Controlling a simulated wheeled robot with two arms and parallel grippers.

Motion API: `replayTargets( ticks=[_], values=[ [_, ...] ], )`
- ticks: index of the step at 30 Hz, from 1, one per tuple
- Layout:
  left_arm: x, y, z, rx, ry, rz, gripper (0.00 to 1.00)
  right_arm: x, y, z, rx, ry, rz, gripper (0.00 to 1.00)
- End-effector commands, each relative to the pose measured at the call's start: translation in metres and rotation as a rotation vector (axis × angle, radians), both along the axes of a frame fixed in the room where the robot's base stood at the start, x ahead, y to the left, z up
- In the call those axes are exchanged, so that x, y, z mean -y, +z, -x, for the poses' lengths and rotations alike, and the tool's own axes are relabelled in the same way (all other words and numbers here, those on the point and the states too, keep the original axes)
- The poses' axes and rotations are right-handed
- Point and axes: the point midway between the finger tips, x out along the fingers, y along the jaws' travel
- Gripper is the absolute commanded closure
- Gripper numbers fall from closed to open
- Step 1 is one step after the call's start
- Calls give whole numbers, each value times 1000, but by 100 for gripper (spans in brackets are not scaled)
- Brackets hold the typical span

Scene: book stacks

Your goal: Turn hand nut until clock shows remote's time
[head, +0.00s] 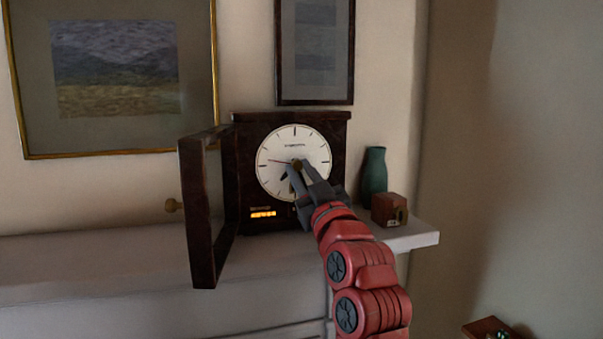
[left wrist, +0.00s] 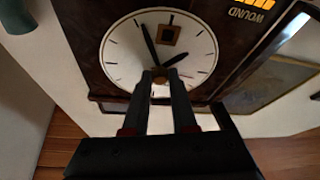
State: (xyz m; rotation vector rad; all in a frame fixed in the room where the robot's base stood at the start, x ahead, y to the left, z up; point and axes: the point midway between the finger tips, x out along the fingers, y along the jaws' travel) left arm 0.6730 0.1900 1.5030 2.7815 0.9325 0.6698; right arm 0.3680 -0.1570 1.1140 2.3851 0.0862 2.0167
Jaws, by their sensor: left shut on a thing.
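The clock (head: 244,160) is a dark wooden case with a white round dial (head: 273,151), and its glazed door (head: 203,210) stands open to the left. My left gripper (head: 298,167) is shut on the brassy hand nut (head: 297,163) at the dial's centre. A thin reddish hand points left; dark hands point downward, partly hidden by the fingers. In the left wrist view the dial (left wrist: 120,60) appears turned round, with a long dark hand (left wrist: 149,40) and a shorter one (left wrist: 176,60) beyond my fingertips. I cannot make out a remote. My right gripper is not in view.
The clock stands on a pale shelf (head: 110,250). A green vase (head: 374,172) and a small brown box (head: 389,210) are close to its right. Framed pictures (head: 115,70) hang behind. An orange lit panel (head: 263,214) is low on the clock's front.

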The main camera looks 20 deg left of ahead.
Motion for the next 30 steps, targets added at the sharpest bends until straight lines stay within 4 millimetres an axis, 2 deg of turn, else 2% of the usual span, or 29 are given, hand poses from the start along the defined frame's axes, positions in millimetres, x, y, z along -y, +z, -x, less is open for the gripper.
replayTargets(
  ticks=[11,20,30],
  values=[
    [-2,0,1,-47,2,-74,100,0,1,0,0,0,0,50],
    [-3,2,3,-178,2,-273,100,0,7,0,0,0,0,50],
    [-6,3,3,-363,3,-538,100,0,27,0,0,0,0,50]
  ],
)
